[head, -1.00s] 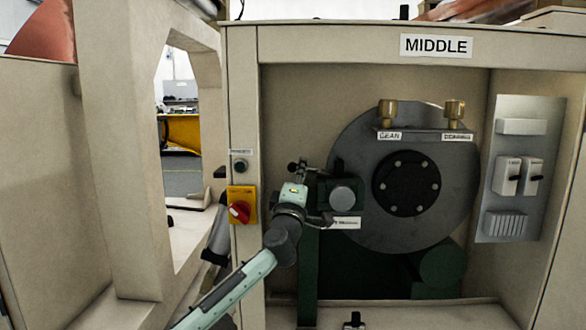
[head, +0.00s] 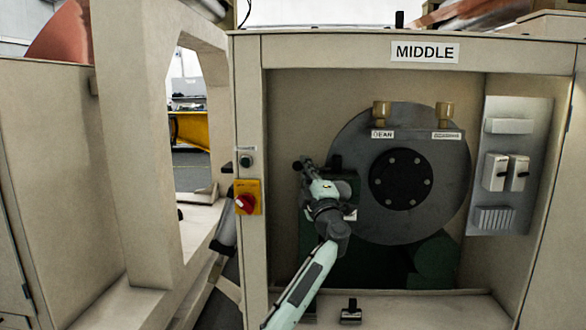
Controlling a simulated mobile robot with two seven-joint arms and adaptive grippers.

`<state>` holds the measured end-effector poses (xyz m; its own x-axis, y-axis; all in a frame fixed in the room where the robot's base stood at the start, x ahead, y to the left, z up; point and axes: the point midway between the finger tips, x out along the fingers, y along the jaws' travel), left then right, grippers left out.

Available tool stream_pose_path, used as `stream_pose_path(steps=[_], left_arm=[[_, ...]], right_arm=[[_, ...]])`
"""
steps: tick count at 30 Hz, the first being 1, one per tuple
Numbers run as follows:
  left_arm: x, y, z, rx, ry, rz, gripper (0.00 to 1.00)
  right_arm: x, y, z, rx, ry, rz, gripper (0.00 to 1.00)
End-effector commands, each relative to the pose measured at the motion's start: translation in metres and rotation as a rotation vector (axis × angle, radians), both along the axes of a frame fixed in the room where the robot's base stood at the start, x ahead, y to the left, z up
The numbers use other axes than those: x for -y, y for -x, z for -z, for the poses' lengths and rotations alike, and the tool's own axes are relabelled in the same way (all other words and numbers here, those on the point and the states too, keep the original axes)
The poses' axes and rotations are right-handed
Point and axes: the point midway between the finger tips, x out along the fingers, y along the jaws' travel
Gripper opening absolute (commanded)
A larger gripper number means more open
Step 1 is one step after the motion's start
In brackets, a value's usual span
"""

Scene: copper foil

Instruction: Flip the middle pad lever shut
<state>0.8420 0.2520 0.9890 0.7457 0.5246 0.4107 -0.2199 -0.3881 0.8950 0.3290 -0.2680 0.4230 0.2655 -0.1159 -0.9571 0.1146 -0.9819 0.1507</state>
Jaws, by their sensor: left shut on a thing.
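The middle bay carries a sign reading MIDDLE (head: 424,52) and holds a large grey disc (head: 440,205) with a dark bolted hub (head: 401,180). A green pad unit (head: 350,178) sits at the disc's left edge, partly covered by my left arm. My left gripper (head: 306,170) is at the upper left of this unit, shut on a small dark part that looks like the pad lever. The gripper and wrist hide most of the lever, so its angle cannot be told. My right gripper is out of view.
A yellow switch plate with a red knob (head: 246,203) is on the left post, close to my left arm. Two brass fittings (head: 381,113) stand above the disc. A grey panel (head: 520,115) is at right. A small black part (head: 351,312) sits on the bottom ledge.

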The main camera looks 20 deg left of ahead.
Motion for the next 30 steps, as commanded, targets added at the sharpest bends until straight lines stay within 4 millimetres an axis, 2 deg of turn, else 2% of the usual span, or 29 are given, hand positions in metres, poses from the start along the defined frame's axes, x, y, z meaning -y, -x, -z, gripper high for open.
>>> stream_pose_path(steps=[10,23,24,27,29,30], left_arm=[[-0.001,0.003,0.003,-0.001,0.005,-0.108,0.00],[-0.002,0.004,0.003,-0.001,0.005,-0.118,0.00],[-0.002,0.004,0.003,-0.001,0.005,-0.118,0.10],[-0.002,0.004,0.002,0.000,0.006,-0.117,0.22],[-0.002,0.004,0.002,0.001,0.005,-0.117,0.28],[-0.001,0.004,0.001,0.001,0.004,-0.116,0.28]], right_arm=[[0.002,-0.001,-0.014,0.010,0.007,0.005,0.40],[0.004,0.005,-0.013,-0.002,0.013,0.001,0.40],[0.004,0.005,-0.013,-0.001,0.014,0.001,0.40],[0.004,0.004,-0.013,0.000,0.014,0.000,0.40],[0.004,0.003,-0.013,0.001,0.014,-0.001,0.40],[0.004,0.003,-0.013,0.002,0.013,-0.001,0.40]])
